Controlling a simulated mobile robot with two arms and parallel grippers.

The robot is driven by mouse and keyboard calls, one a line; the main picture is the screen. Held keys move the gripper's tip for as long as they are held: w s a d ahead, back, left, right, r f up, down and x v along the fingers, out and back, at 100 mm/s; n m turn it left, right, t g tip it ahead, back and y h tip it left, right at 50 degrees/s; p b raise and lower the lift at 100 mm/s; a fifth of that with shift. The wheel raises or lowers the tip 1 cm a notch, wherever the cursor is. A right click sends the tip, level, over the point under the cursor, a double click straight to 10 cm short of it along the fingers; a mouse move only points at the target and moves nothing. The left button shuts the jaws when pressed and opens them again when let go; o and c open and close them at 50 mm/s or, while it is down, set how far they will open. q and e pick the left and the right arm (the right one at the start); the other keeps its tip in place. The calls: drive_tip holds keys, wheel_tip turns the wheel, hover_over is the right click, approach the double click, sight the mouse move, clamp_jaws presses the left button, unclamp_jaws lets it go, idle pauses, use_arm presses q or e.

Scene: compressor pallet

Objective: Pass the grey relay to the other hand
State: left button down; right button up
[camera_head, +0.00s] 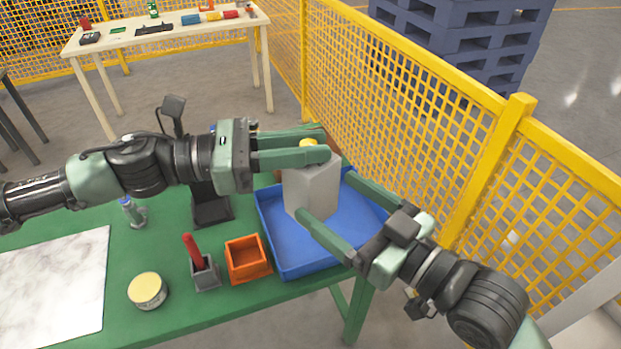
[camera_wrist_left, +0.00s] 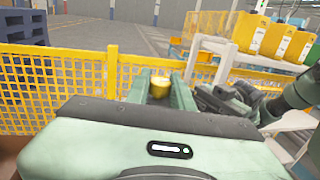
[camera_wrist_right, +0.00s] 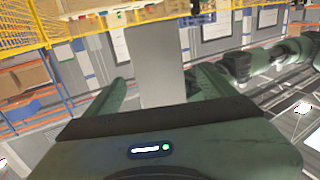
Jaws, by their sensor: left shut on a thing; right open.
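The grey relay (camera_head: 312,192) is a light grey block with a yellow top, held upright above the blue tray (camera_head: 291,263). My left gripper (camera_head: 318,150) is shut on its upper part. In the left wrist view the yellow top (camera_wrist_left: 159,87) shows between the fingers. My right gripper (camera_head: 328,200) is open, with one finger on each side of the relay's lower part. In the right wrist view the grey block (camera_wrist_right: 162,75) stands between the open fingers, with a gap at each side.
An orange bin (camera_head: 247,258), a grey holder with a red handle (camera_head: 203,268) and a round tin (camera_head: 147,290) stand on the green table (camera_head: 100,215) left of the tray. A marble slab (camera_head: 50,290) lies at far left. A yellow mesh fence (camera_head: 420,110) runs close behind.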

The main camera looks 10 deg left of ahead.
sight(298, 173)
drive_tip(key=x, duration=0.8)
drive_tip(key=shift+w+a+f, duration=0.1)
drive_tip(key=shift+w+a, duration=0.15)
drive_tip(key=shift+a, duration=0.05)
drive_tip(key=c, duration=1.7)
use_arm(q)
drive_tip(key=c, duration=1.1)
unclamp_jaws()
drive_tip(key=shift+c, duration=0.2)
use_arm(e)
drive_tip(key=shift+c, duration=0.8)
